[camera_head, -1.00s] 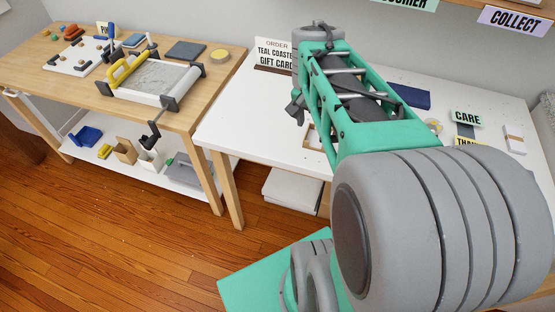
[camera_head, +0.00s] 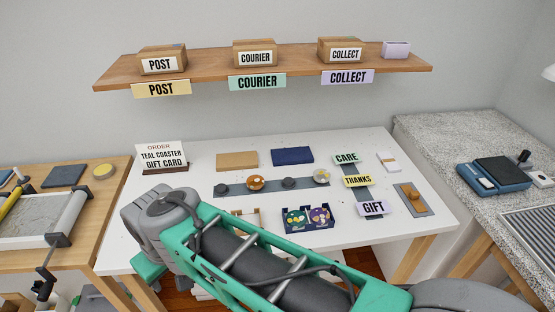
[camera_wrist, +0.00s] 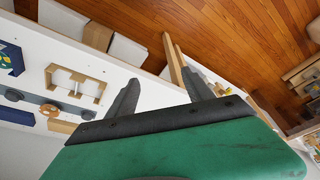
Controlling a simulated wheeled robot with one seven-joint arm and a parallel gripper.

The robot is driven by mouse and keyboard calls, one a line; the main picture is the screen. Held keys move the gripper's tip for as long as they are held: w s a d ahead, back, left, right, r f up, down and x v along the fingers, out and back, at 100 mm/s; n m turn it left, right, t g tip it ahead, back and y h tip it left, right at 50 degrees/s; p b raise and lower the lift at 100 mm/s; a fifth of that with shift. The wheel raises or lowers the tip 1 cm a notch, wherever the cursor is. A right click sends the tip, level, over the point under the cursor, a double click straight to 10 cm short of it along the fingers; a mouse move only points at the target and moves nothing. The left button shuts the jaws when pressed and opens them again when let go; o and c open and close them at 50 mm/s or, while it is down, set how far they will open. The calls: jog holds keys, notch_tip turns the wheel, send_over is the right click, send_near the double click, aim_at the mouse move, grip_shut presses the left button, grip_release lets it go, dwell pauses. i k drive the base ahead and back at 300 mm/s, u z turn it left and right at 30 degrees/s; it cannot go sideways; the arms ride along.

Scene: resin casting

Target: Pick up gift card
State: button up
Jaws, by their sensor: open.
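The gift card (camera_head: 373,208) is a pale lilac card marked GIFT, at the front end of a grey strip on the white table, right of centre in the head view. The THANKS card (camera_head: 358,181) and the CARE card (camera_head: 346,158) sit behind it on the same strip. I do not see the gift card in the wrist view. My gripper (camera_wrist: 160,78) shows in the wrist view with its two dark fingers apart and nothing between them. It is by the white table's edge, with floor beyond. In the head view I cannot make out the gripper; my arm crosses the front of the table.
An order sign (camera_head: 162,157) reads teal coaster, gift card. A navy box (camera_head: 308,226) with coasters stands left of the gift card, and a grey board with a wooden piece (camera_head: 413,199) to its right. Boxes stand on the shelf (camera_head: 215,63) above.

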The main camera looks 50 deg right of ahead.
aim_at(373, 207)
jog(key=z, duration=2.6)
jog(key=k, duration=0.4)
jog(key=u, duration=0.15)
